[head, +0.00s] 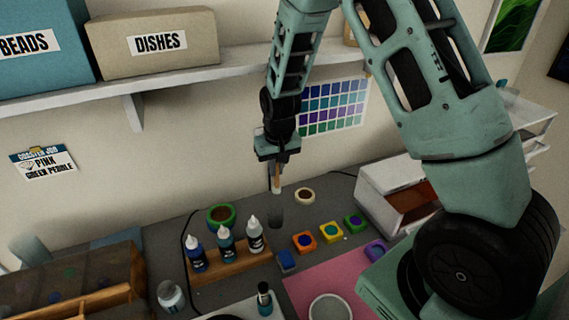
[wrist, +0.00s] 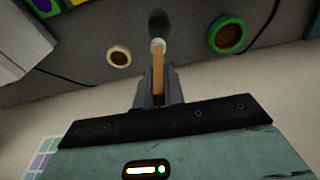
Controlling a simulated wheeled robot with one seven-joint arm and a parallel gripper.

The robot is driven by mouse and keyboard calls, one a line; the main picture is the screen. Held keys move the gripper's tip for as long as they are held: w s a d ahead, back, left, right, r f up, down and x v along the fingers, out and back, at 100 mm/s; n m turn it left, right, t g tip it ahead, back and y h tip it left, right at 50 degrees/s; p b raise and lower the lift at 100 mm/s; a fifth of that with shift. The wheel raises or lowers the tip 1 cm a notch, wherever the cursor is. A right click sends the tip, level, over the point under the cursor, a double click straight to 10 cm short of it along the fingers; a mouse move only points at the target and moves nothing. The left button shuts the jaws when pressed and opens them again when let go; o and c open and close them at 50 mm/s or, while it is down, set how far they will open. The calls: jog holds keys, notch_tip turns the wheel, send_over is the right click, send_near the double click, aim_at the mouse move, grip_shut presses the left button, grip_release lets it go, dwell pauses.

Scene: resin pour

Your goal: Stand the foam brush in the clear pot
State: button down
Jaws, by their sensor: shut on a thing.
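My gripper (head: 278,160) is shut on the foam brush and holds it above the back of the grey worktop. The brush has a wooden handle (wrist: 158,75), a pale collar (head: 276,190) and a dark grey foam head (head: 275,215) pointing down. In the wrist view, the fingers (wrist: 158,92) close around the handle, and the foam head (wrist: 158,22) shows beyond them. A round, pale-rimmed vessel (head: 330,308) is cut off at the bottom of the head view; I cannot tell whether it is the clear pot.
A wooden rack (head: 230,263) holds several dropper bottles. A green tape roll (head: 221,215), a cream tape roll (head: 305,195) and small coloured pots (head: 331,232) surround the space below the brush. A white box (head: 395,190) stands right. A shelf (head: 180,77) runs above on the wall.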

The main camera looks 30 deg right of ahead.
jog(key=shift+w+a+f, duration=0.1)
jog(key=shift+w+a, duration=0.15)
jog(key=shift+w, duration=0.1)
jog(key=shift+f+b, duration=4.2)
jog(key=shift+f, duration=1.4)
jog(key=c, duration=1.4)
grip_release()
jog(key=shift+r, duration=0.1)
notch_tip(320, 180, up, 17)
jog(key=b, duration=0.3)
send_over(275, 192)
jog(key=s, duration=0.1)
jog(key=shift+s, duration=0.2)
